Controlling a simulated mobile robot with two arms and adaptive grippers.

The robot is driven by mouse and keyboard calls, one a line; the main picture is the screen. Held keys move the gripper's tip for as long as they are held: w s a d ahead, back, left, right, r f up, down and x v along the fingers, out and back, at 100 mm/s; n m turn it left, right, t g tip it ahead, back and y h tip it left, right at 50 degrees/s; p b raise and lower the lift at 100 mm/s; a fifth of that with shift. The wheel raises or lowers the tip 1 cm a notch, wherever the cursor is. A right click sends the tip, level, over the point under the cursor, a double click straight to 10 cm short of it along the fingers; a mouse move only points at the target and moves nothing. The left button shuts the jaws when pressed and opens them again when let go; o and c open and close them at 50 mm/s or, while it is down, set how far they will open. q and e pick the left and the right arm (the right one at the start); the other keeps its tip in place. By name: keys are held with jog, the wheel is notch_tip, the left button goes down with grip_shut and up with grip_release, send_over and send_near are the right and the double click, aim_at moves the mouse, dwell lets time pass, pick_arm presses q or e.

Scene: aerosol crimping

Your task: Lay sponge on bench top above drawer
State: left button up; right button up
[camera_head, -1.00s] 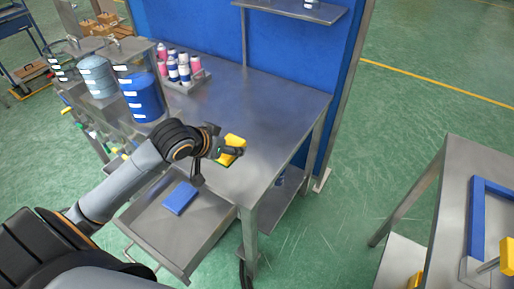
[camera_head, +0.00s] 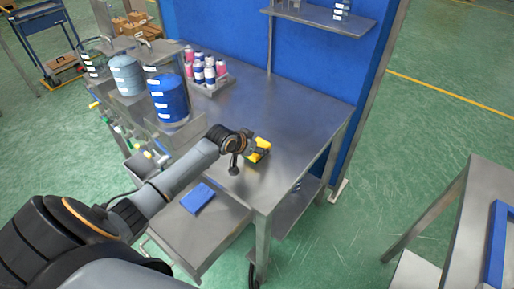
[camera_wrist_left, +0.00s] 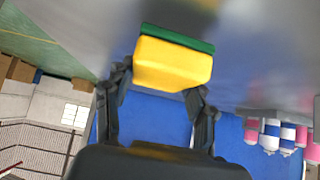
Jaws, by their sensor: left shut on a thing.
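The sponge (camera_head: 262,144) is yellow with a green layer. My left gripper (camera_head: 253,150) is shut on it over the front part of the metal bench top (camera_head: 300,120). In the left wrist view the sponge (camera_wrist_left: 172,64) sits between the two fingers, with its green side (camera_wrist_left: 178,38) facing the grey surface. I cannot tell whether it touches the bench top. The drawer (camera_head: 205,232) below the bench stands open, with a blue flat item (camera_head: 198,197) in it. My right gripper is not in view.
A tray of pink, white and blue cans (camera_head: 205,72) stands at the back of the bench. Blue (camera_head: 168,97) and light blue (camera_head: 126,75) drums stand at its left. The bench top right of the gripper is clear. Another table (camera_head: 470,215) stands at the right.

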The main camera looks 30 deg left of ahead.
pick_arm(q)
jog(key=shift+f, duration=0.5)
jog(key=shift+f, duration=0.1)
jog(key=o, duration=0.8)
jog(key=shift+o, duration=0.2)
jog(key=shift+r, duration=0.2)
jog(key=v, duration=1.2)
jog(key=shift+f, duration=0.1)
